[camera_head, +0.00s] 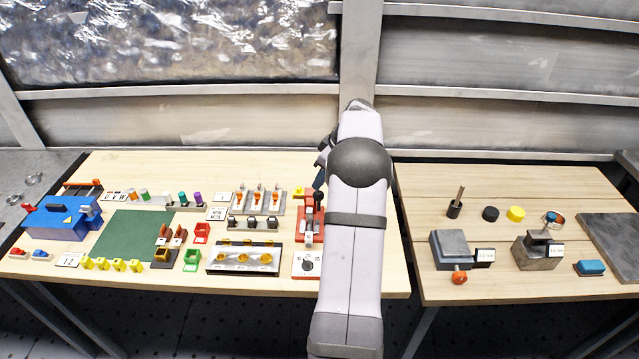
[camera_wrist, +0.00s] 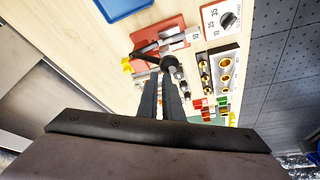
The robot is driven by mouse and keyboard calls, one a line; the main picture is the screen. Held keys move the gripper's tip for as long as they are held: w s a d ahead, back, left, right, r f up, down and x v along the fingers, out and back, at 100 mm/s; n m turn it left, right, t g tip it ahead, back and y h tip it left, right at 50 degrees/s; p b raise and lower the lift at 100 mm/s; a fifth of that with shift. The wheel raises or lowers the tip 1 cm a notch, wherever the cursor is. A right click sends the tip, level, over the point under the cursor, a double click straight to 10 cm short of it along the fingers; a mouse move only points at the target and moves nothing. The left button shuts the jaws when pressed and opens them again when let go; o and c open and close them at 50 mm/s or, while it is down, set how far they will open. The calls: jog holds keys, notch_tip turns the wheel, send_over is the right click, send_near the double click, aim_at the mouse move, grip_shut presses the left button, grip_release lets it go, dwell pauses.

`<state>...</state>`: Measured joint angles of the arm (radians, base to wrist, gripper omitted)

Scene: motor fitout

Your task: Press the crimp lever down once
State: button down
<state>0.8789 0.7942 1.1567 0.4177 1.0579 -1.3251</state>
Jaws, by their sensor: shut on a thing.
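The crimp press with its red base (camera_head: 304,232) stands at the right part of the left table, partly covered by my arm in the head view. In the wrist view the red base (camera_wrist: 178,28) carries a dark crimp lever (camera_wrist: 150,47) with a round black knob (camera_wrist: 168,62). My gripper (camera_wrist: 163,80) has its two dark fingers nearly together, their tips at the knob, and is shut on the lever. In the head view my gripper (camera_head: 319,178) is above the back of the press, mostly hidden by my arm. The exact grip on the knob is hard to see.
A dial plate (camera_head: 307,264) lies in front of the press. A tray with gold cups (camera_head: 243,258) and a rack with orange-topped parts (camera_head: 258,202) stand to its left. A blue item (camera_wrist: 122,8) lies on the press's other side. A gap separates the right table (camera_head: 410,200).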

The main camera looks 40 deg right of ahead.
jog(key=shift+f, duration=0.3)
jog(key=shift+w+f+b, duration=0.25)
jog(key=shift+f+b, duration=0.25)
jog(key=shift+b, duration=0.15)
jog(key=shift+s+a+r, duration=0.1)
jog(key=shift+s+a, duration=0.1)
jog(key=shift+s, duration=0.15)
jog(key=shift+b, duration=0.4)
